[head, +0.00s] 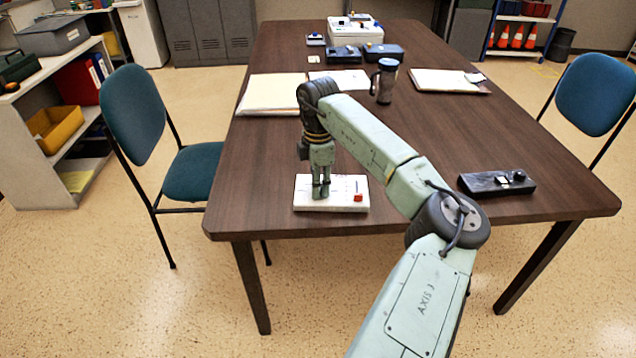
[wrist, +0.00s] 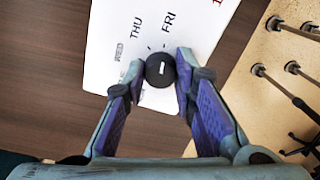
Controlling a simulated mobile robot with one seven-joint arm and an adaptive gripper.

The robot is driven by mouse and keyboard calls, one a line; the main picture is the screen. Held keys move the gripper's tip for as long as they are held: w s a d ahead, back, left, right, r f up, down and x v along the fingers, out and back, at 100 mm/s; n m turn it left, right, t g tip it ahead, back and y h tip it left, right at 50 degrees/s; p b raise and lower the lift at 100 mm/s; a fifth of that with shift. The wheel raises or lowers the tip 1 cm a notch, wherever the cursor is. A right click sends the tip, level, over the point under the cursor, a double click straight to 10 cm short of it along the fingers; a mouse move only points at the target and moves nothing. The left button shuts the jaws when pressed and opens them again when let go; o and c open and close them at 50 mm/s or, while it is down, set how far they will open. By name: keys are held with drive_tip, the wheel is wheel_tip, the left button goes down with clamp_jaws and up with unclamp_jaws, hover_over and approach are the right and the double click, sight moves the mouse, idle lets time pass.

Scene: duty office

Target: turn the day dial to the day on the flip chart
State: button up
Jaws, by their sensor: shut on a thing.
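The white dial box (head: 342,188) lies near the front edge of the dark table, with a small red part at its right end. In the wrist view the box (wrist: 110,50) shows the printed words THU and FRI beyond a round black knob, the day dial (wrist: 160,72). A short white mark shows on the knob; I cannot tell for sure which day it points to. My gripper (head: 321,194) points down over the box. In the wrist view my gripper (wrist: 161,74) has its fingertips closed on the knob's two sides. I see no flip chart in either view.
A black device (head: 497,183) lies to the right on the table (head: 430,150). A travel mug (head: 384,82), folders (head: 272,93) and several boxes stand farther back. Teal chairs (head: 145,105) flank the table, with shelves (head: 45,150) at left.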

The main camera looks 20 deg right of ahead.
clamp_jaws()
